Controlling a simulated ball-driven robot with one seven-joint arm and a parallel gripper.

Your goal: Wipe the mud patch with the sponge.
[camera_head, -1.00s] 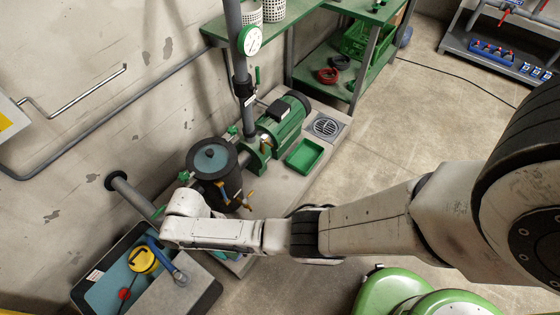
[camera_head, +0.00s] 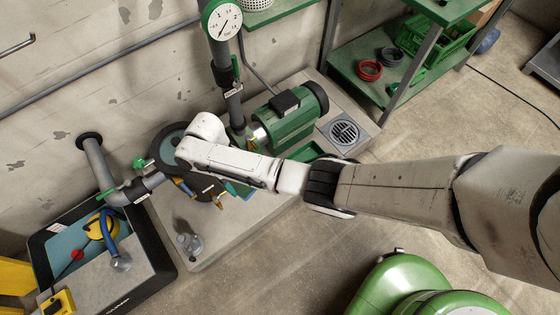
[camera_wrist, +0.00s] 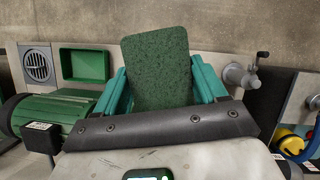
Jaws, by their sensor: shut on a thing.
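My gripper (camera_wrist: 158,88) has teal fingers shut on a dark green, rough-faced sponge (camera_wrist: 157,62), which stands up between them in the wrist view. In the head view my arm hides most of the gripper; a little teal shows below the wrist, above the concrete plinth (camera_head: 235,232). I cannot make out a clear mud patch in either current view. A faint dark mark shows on the plinth near a small grey valve fitting, but I cannot tell whether it is mud or shadow.
The grey valve fitting (camera_head: 188,243) stands on the plinth. A green motor (camera_head: 290,118), a round strainer (camera_head: 168,145) and pipework stand close to my arm. A green tray (camera_wrist: 85,65) and a floor drain (camera_head: 344,132) lie beyond. A dark tub (camera_head: 160,270) is at lower left.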

